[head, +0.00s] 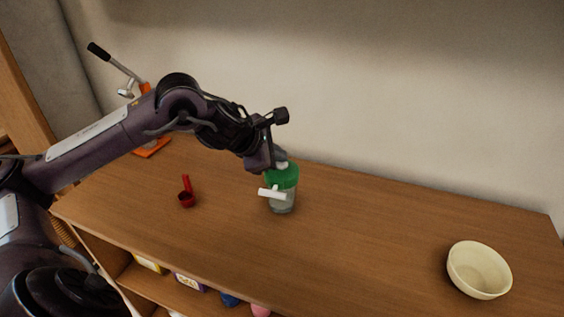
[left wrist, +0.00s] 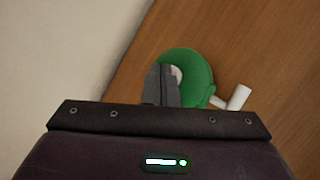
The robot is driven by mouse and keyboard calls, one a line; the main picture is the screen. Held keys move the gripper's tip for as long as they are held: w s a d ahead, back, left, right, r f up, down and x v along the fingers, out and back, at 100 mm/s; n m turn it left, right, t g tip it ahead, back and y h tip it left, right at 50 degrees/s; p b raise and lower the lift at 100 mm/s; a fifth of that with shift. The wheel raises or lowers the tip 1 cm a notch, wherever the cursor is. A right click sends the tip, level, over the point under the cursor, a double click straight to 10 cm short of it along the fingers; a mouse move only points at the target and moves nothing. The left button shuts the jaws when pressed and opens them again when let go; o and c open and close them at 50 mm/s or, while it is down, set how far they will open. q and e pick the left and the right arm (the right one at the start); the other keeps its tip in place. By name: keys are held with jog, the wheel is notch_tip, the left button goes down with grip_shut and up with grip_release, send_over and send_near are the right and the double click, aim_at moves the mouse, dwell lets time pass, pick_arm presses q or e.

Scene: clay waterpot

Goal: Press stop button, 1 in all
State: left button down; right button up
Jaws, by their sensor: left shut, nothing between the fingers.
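A small container with a green lid (head: 288,178) and a clear lower body (head: 282,205) stands upright on the wooden counter. A white handle (head: 272,194) sticks out from its side. In the left wrist view the round green lid (left wrist: 199,70) shows with a pale round button (left wrist: 178,73) on top, partly hidden by the fingers. My left gripper (head: 277,160) is shut and empty, its fingertips right over the button; it also shows in the left wrist view (left wrist: 162,72). I cannot tell whether the tips touch the button. My right gripper is not in view.
A cream bowl (head: 479,270) stands at the right front of the wooden counter (head: 370,235). A red scoop (head: 187,195) lies left of the container. An orange-based lever device (head: 150,148) stands behind my left arm. Several items sit on the shelf below.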

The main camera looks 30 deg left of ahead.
pick_arm(q)
jog(key=shift+f, duration=0.15)
dwell(0.3)
jog(key=shift+r+p, duration=0.75)
jog(key=shift+r, duration=0.2)
notch_tip(320, 180, up, 5)
jog(key=p, duration=0.4)
jog(key=shift+r+p, duration=0.1)
jog(key=shift+p, duration=0.25)
